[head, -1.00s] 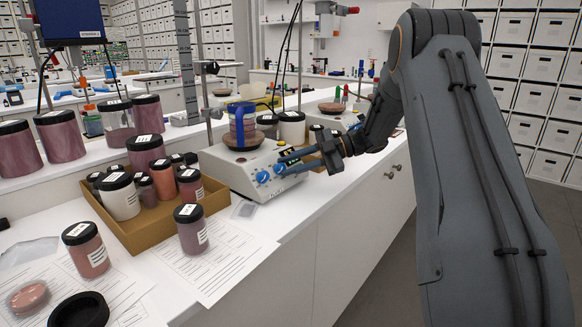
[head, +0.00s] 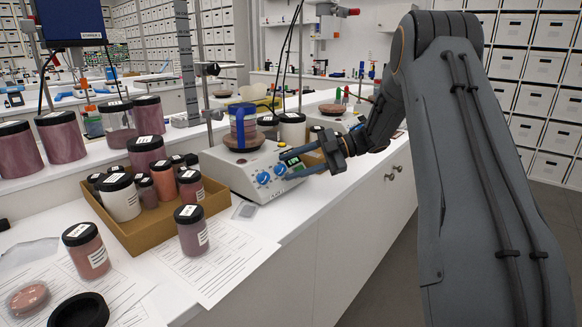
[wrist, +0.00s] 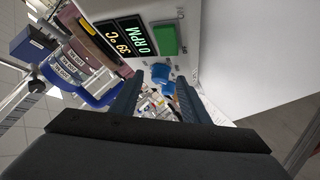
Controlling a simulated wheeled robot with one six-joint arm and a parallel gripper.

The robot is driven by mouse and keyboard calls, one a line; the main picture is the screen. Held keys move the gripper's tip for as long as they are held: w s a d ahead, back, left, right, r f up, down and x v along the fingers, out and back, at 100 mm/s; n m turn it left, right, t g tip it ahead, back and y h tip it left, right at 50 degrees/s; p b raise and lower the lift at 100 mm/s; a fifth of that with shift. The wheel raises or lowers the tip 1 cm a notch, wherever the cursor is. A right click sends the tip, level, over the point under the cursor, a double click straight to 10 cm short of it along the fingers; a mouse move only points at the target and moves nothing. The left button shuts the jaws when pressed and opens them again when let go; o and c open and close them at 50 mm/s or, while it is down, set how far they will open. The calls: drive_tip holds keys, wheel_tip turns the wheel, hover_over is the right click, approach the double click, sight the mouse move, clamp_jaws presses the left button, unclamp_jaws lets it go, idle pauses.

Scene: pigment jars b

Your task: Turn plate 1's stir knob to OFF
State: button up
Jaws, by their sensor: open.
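The nearer hot plate (head: 228,172) is a white box with two blue knobs on its front, a left one (head: 262,177) and a right one (head: 280,170). My gripper (head: 286,166) is open and empty at the right knob, its fingers pointing at the front panel. In the wrist view a blue knob (wrist: 161,72) shows between and just beyond the fingertips (wrist: 158,80), with no clear contact. The display (wrist: 132,32) beside it reads 0 RPM and 39 °C. The knob's pointer and any OFF mark are too small to read.
A blue-banded beaker (head: 243,122) stands on the plate's top. A cardboard tray (head: 150,235) of jars is left of the plate, with a loose jar (head: 191,230) in front. A second hot plate (head: 345,118) stands behind. The bench front edge runs below my gripper.

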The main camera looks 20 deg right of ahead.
drive_tip(key=b+v, duration=0.1)
drive_tip(key=v, duration=0.6)
idle(0.3)
